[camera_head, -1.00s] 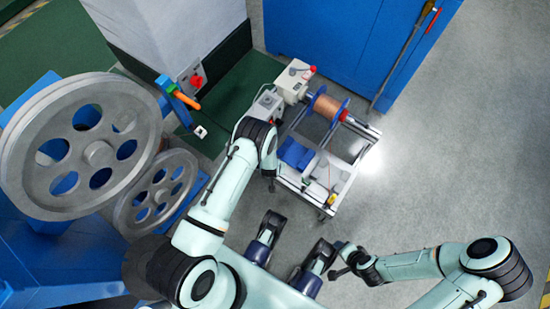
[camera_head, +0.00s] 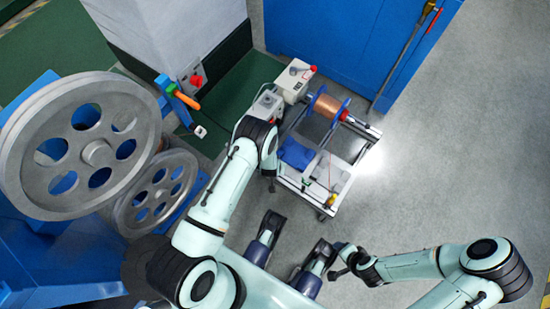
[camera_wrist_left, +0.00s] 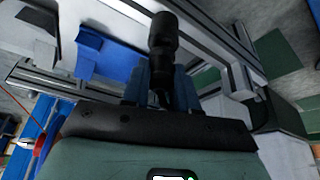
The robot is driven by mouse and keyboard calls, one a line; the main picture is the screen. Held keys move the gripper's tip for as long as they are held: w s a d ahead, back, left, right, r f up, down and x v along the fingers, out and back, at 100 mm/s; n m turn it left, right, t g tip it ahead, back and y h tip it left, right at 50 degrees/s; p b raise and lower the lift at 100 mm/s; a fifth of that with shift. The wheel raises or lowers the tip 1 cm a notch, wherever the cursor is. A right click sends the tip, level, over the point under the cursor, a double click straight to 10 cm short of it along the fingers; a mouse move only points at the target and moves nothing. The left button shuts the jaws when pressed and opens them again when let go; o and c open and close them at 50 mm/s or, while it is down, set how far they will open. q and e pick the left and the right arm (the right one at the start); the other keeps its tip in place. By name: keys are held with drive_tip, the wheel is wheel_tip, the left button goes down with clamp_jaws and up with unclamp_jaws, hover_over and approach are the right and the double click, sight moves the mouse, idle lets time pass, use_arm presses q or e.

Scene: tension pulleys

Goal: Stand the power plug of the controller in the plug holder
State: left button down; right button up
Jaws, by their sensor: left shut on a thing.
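My left gripper (camera_wrist_left: 164,90) is shut on a black cylindrical piece (camera_wrist_left: 163,38), which looks like the power plug, in the left wrist view. The piece sticks out between the blue fingers, above the cart. In the head view my left wrist is over the left side of the cart, and the fingers and plug are mostly hidden there. A white box with a red knob (camera_head: 295,82) at the cart's far end may be the controller. I cannot make out the plug holder for certain.
The framed cart (camera_head: 318,209) carries a copper spool (camera_head: 328,106) and a blue piece (camera_head: 296,153). Large grey wheels (camera_head: 97,153) stand at the left. A blue cabinet (camera_head: 330,35) stands behind. The floor (camera_head: 450,150) at right is clear.

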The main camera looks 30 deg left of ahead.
use_arm(q)
drive_tip(key=shift+f, duration=0.15)
drive_tip(key=shift+f+b, duration=0.65)
drive_tip(key=shift+f, duration=0.05)
idle(0.4)
drive_tip(key=c, duration=0.8)
unclamp_jaws()
